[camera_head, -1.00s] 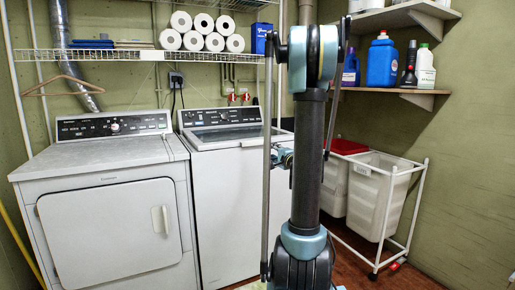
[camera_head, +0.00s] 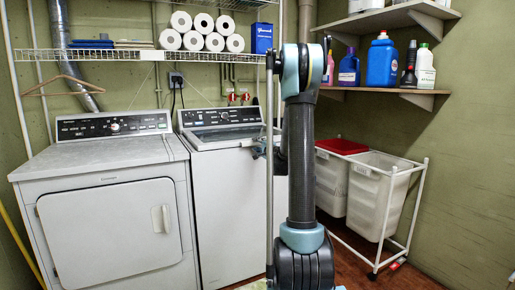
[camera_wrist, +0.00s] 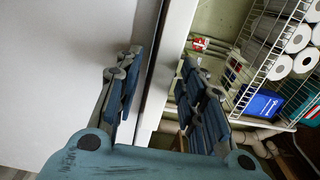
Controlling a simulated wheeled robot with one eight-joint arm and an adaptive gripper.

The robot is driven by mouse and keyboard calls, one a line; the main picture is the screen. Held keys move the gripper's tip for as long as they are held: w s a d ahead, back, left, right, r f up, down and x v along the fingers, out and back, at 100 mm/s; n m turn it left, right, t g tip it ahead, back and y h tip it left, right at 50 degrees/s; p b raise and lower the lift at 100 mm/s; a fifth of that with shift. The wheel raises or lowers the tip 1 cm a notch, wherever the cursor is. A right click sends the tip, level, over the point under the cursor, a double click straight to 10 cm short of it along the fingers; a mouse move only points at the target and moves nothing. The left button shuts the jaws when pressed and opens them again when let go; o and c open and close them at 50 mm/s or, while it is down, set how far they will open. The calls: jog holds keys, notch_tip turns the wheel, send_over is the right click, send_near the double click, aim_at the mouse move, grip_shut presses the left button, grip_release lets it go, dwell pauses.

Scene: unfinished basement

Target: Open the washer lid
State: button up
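The washer (camera_head: 235,210) is the white top-loading machine in the middle of the head view. Its lid (camera_head: 228,138), with a dark glass panel, lies flat and closed below the control console. My gripper (camera_head: 262,147) is at the right side of the washer's top, partly hidden behind my arm. In the wrist view my gripper (camera_wrist: 160,72) is open, with its blue fingers apart. A white washer edge (camera_wrist: 168,65) and a dark seam pass between or behind the fingers. I cannot tell whether the fingers touch it.
A front-door dryer (camera_head: 110,220) stands left of the washer. A wire shelf (camera_head: 130,55) with paper towel rolls (camera_head: 193,41) hangs above. At right are a white laundry cart (camera_head: 375,190) and a shelf (camera_head: 400,91) with bottles. Some floor shows between washer and cart.

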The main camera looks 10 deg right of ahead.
jog(key=shift+w, duration=0.2)
jog(key=shift+s, duration=0.15)
grip_shut()
jog(key=shift+r, duration=0.15)
